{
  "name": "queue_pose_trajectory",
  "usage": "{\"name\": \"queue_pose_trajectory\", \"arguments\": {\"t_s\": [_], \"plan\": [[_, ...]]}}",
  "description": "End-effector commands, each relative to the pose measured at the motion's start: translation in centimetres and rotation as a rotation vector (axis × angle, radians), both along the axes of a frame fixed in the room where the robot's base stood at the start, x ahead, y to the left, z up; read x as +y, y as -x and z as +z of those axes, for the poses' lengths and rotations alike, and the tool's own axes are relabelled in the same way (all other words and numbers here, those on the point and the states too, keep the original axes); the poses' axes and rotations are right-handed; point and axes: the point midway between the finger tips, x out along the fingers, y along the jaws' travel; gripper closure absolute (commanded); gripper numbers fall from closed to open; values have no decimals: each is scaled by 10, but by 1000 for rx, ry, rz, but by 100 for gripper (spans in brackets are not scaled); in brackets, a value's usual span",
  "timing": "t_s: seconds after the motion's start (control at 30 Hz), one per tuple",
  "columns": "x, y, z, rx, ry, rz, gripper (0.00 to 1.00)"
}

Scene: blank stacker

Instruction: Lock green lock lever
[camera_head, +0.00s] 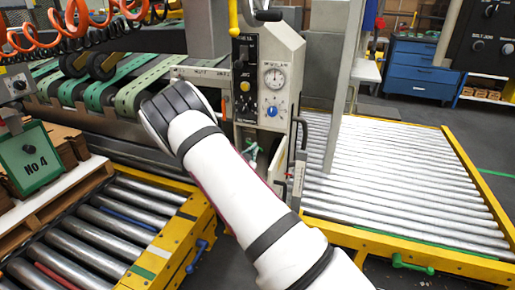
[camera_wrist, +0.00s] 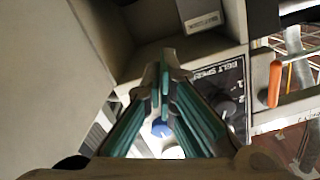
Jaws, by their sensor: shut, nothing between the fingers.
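A green lever (camera_head: 412,265) sits on the front yellow rail of the right roller conveyor, at the lower right in the head view. It lies roughly level along the rail. It does not show in the wrist view. My gripper (camera_wrist: 165,75) has its teal fingers together and empty in the wrist view, in front of a machine's control panel. In the head view a small pale teal part, seemingly my gripper (camera_head: 252,152), shows below that panel, partly hidden by my arm. It is well to the left of the green lever and apart from it.
The grey control cabinet (camera_head: 282,55) with a gauge and knobs stands close to my gripper. A blue lever (camera_head: 197,256) is on the left conveyor's yellow frame. A grey post (camera_head: 347,90) rises beside the right conveyor's bare rollers (camera_head: 395,180). A blue tool cabinet (camera_head: 418,70) stands behind.

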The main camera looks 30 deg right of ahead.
Motion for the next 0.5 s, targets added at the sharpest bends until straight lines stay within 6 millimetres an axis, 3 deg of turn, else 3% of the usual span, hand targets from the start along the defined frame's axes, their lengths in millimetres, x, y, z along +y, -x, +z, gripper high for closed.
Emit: {"name": "queue_pose_trajectory", "arguments": {"t_s": [0.17,0.5], "plan": [[-15,-11,-2,-1,1,-3,100],[-66,-52,-6,-2,1,-2,100]]}}
